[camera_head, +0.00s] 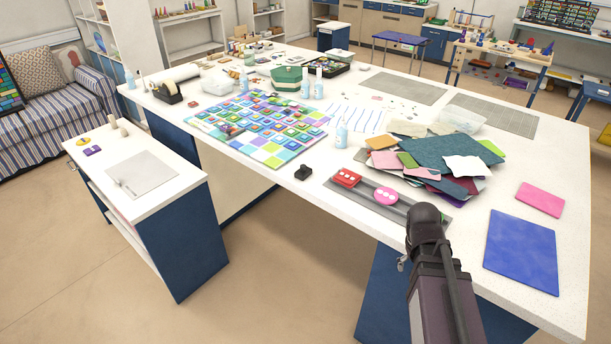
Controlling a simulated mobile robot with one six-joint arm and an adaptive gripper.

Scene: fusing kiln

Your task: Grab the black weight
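The black weight (303,173) is a small dark block. It sits on the white tabletop near the front edge, left of the grey strip that carries the red and pink pieces. My arm reaches in from the bottom right and ends in a dark rounded part over the table's front edge. Only a small grey bit of what looks like my gripper (402,262) shows beside the arm, well to the right of the weight and apart from it. The rest is hidden, so its opening cannot be seen.
A colourful tile panel (262,126) lies behind the weight. A red block (346,178) and a pink piece (385,197) lie to its right, with a pile of coloured sheets (455,153) beyond. A bottle (341,135) stands behind. A low white cabinet (165,202) is at left.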

